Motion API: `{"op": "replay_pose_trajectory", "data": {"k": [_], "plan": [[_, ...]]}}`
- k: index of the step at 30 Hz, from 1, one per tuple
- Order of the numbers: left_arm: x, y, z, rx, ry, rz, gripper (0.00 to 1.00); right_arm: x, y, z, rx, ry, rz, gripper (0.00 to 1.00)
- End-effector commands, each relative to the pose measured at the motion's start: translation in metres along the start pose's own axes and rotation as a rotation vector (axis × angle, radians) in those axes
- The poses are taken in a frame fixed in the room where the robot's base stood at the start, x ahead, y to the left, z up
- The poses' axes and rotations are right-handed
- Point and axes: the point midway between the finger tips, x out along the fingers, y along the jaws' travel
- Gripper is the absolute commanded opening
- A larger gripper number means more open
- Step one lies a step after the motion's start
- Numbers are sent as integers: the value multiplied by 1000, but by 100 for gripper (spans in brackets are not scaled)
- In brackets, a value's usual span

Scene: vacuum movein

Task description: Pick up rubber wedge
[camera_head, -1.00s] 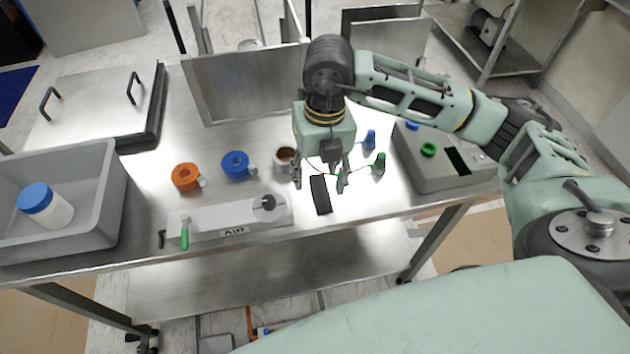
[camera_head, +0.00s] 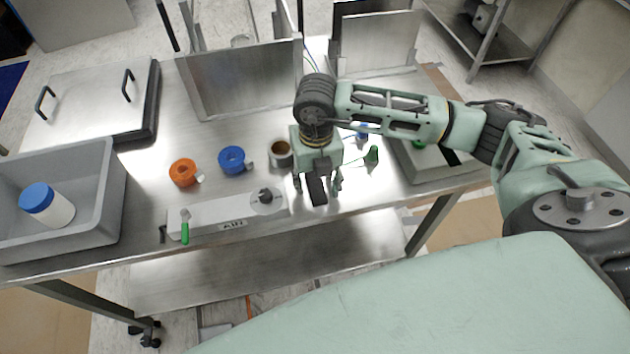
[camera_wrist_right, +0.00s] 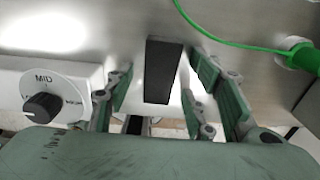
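The rubber wedge is a black, narrow block (camera_head: 319,193) lying on the steel table near its front edge. In the right wrist view the wedge (camera_wrist_right: 163,68) lies between the spread green-padded fingers, with bare table visible on both sides of it. My right gripper (camera_head: 317,186) is open above the wedge, a finger on either side, pointing down at the table; it also shows in the right wrist view (camera_wrist_right: 163,92). I see no contact between fingers and wedge. My left gripper is not in view.
An AIR panel with a knob (camera_head: 215,215) sits close left of the gripper. A tape roll (camera_head: 280,153) stands behind it. A green bottle-like piece (camera_head: 371,156) with a thin green cord is to the right. A grey bin (camera_head: 95,215) stands far left.

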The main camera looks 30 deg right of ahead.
Motion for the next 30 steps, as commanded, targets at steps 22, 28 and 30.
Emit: {"op": "replay_pose_trajectory", "data": {"k": [22, 28, 30], "plan": [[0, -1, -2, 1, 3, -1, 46, -1, 0, 0, 0, 0, 1, 1], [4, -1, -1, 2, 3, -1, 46, -10, 1, 1, 1, -2, 3, 1], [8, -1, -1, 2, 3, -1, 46, -18, 1, 1, 0, -5, 3, 1]]}}
